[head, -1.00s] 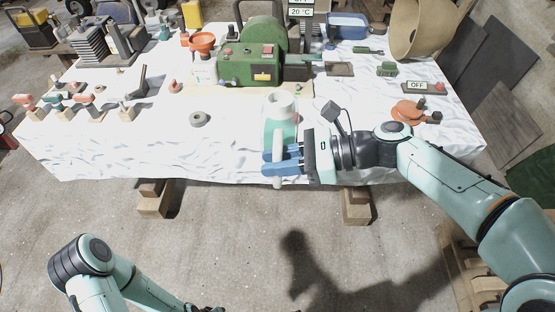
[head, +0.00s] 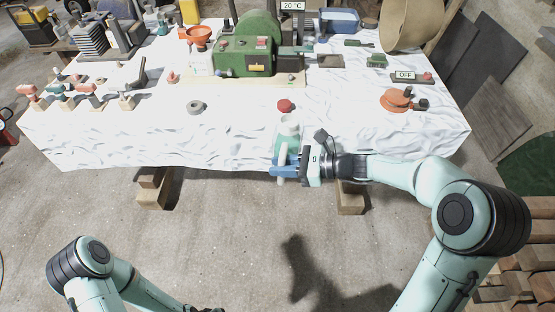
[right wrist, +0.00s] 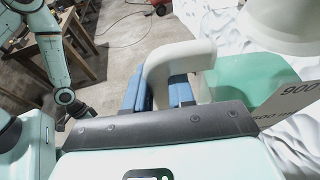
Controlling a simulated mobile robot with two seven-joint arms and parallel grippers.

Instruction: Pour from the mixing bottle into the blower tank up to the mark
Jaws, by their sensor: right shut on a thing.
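The mixing bottle (head: 288,128) is a pale jug with green liquid inside and a white handle. It looks upright at the table's front edge. My right gripper (head: 284,171) is shut on its handle, which also shows in the right wrist view (right wrist: 180,65) between the blue fingers. Green liquid (right wrist: 250,78) and a "900" mark show there too. Whether the bottle touches the table I cannot tell. A whitish container under an orange funnel (head: 199,35), perhaps the blower tank, stands beside the green machine (head: 245,60). My left gripper is mostly cut off at the bottom edge.
The table (head: 120,140) has a white wrinkled cover. A red cap (head: 285,105) and a grey ring (head: 195,107) lie on it. Several hand tools stand at the left. An orange disc-shaped item (head: 397,100) lies at the right. The front middle is mostly clear.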

